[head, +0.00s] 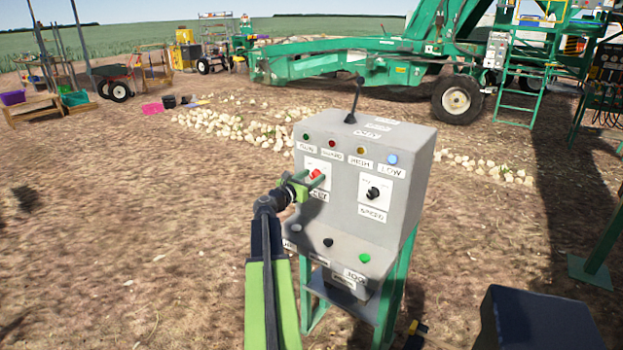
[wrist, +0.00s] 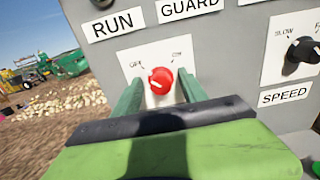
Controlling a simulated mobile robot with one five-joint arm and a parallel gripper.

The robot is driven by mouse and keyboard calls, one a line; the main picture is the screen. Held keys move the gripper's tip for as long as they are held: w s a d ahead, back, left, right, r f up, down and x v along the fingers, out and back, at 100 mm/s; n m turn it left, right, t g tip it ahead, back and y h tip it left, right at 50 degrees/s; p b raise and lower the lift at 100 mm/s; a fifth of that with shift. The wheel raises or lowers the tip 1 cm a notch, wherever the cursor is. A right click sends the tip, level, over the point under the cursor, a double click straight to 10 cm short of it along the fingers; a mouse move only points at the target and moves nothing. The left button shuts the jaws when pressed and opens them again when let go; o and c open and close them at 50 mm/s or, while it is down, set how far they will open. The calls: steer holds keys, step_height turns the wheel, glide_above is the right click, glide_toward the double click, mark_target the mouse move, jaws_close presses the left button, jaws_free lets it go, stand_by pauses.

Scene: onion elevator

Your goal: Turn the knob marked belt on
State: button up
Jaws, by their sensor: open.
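A grey control box (head: 345,140) on green legs stands in front of me. Its red knob (head: 316,174) sits on a white plate on the left of the face; the label below it is partly hidden by my gripper in the head view. In the wrist view the red knob (wrist: 161,81) lies between the fingers of my gripper (wrist: 160,92), under small marks that look like OFF and ON. My gripper (head: 308,180) is open, with one green finger on either side of the knob. I cannot tell whether the fingers touch it.
A black speed knob (head: 373,193) sits right of the red one, labelled SPEED. Coloured lamps line the top of the face, and black and green buttons (head: 364,257) sit on the lower ledge. A black lever (head: 354,100) rises from the box top. Onions and a green machine lie behind.

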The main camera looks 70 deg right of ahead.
steer(key=shift+a, duration=0.1)
jaws_close()
stand_by(0.4)
steer(key=m, duration=0.8)
steer(key=shift+s+m, duration=0.1)
steer(key=shift+m, duration=0.2)
steer(key=m, duration=0.9)
steer(key=shift+f, duration=0.1)
stand_by(0.4)
